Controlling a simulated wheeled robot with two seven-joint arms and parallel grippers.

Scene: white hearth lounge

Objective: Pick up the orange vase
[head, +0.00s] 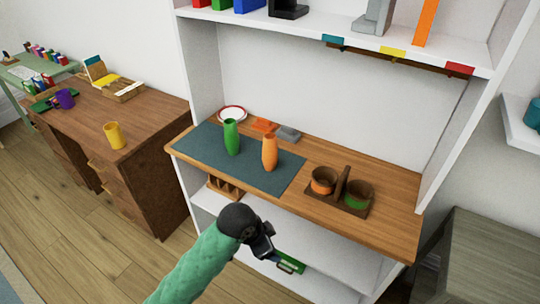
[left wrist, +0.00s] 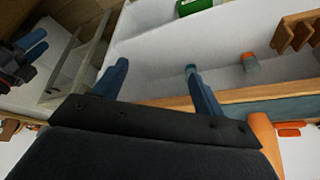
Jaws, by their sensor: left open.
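The orange vase (head: 269,153) stands upright on the dark mat (head: 200,149) on the wooden shelf, to the right of the green vase (head: 232,138). My left gripper (head: 270,255) is in front of the shelf edge, lower than the vase in the picture and apart from it. In the left wrist view my left gripper (left wrist: 157,78) has its two blue fingers spread with nothing between them. An orange shape that looks like the vase (left wrist: 265,138) shows there at the right, partly hidden by the gripper body.
A wooden carrier (head: 323,204) with two pots stands right of the mat. A white plate (head: 232,113) and small orange and grey items lie behind the vases. The upper shelf (head: 340,40) overhangs. A green item (head: 290,262) lies on the lower shelf near my gripper.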

